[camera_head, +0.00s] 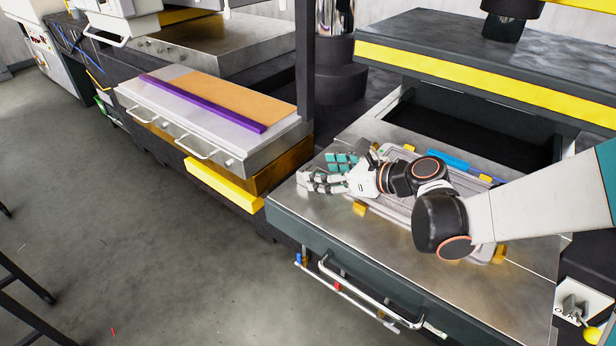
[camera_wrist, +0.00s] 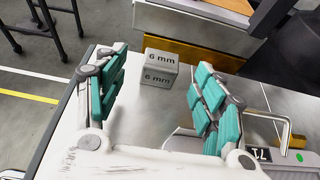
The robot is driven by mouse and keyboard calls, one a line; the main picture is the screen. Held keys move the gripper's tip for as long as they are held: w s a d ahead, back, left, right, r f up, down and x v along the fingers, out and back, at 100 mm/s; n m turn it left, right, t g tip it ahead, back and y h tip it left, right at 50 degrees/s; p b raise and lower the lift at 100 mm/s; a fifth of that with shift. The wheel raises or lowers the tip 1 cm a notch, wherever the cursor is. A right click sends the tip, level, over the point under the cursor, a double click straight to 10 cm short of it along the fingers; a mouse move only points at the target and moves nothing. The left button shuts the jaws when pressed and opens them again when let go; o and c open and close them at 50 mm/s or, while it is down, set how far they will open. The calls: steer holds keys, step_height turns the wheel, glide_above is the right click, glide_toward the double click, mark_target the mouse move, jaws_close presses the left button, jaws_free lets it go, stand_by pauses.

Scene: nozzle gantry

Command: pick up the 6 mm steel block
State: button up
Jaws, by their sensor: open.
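The 6 mm steel block (camera_wrist: 158,70) is a small grey cube marked "6 mm" on its top and a side face. In the wrist view it sits on the metal table top (camera_wrist: 139,118), ahead of and between my spread fingers. My gripper (camera_wrist: 161,66) is open and empty, with teal pads on both fingers and a visible gap on each side of the block. In the head view my gripper (camera_head: 322,179) is low over the left part of the table; I cannot make out the block there.
A grey tray (camera_head: 398,212) with yellow clips lies under my arm. A blue item (camera_head: 450,161) is behind it. A handled metal drawer (camera_head: 200,141) with a purple strip stands left. A dark press with a yellow band (camera_head: 480,77) overhangs the back. The table's front-left top is clear.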

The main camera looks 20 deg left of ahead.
mark_target(307, 169)
steer(key=shift+b+x, duration=1.2)
steer(key=shift+x, duration=2)
steer(key=shift+w+d, duration=0.1)
steer(key=shift+d, duration=0.05)
jaws_close()
